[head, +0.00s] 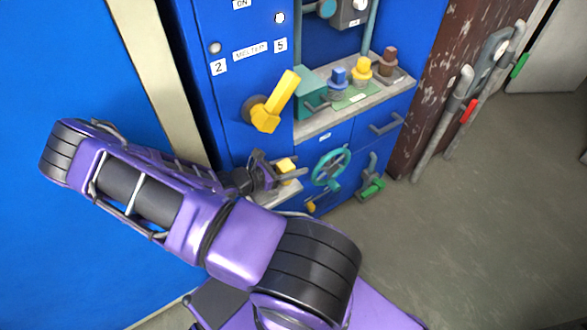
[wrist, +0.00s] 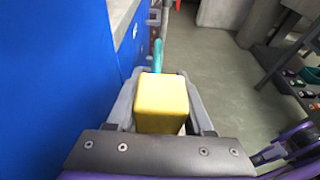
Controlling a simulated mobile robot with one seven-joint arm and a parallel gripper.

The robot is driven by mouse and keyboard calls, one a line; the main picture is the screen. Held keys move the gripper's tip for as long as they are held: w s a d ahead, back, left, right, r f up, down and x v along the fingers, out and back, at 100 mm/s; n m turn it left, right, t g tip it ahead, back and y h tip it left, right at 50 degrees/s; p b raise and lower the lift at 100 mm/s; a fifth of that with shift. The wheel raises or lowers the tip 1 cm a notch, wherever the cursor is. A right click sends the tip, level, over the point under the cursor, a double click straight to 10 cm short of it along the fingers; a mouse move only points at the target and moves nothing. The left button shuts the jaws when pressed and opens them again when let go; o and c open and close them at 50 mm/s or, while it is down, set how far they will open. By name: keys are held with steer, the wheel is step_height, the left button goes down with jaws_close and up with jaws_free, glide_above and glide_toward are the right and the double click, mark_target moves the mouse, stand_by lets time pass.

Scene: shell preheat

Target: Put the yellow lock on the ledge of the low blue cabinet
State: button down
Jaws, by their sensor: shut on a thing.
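My gripper (head: 277,172) is shut on the yellow lock (head: 286,165), a small yellow block. In the wrist view the lock (wrist: 162,103) sits between the two grey fingers (wrist: 160,112) and hides part of what lies beyond. In the head view the gripper and lock are in front of the blue cabinet front. A small grey ledge (head: 287,196) shows just below the lock, partly hidden by my arm. I cannot tell whether the lock touches it. The low blue cabinet (head: 318,158) with drawers is at the right of the lock.
A grey counter (head: 318,127) above holds blue, yellow and brown knobbed pieces. A yellow lever handle (head: 280,100) sticks out above my gripper. A teal handwheel (head: 330,170) and a green-handled valve (head: 371,186) are close at the right. The floor (head: 470,240) at the right is open.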

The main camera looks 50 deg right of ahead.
steer(key=shift+w+f, duration=0.15)
steer(key=shift+f, duration=0.45)
steer(key=shift+f, duration=0.15)
steer(key=shift+c, duration=1.4)
jaws_free()
steer(key=shift+r, duration=0.25)
steer(key=p+v, duration=0.1)
steer(key=v, duration=1.1)
steer(key=shift+f, duration=0.1)
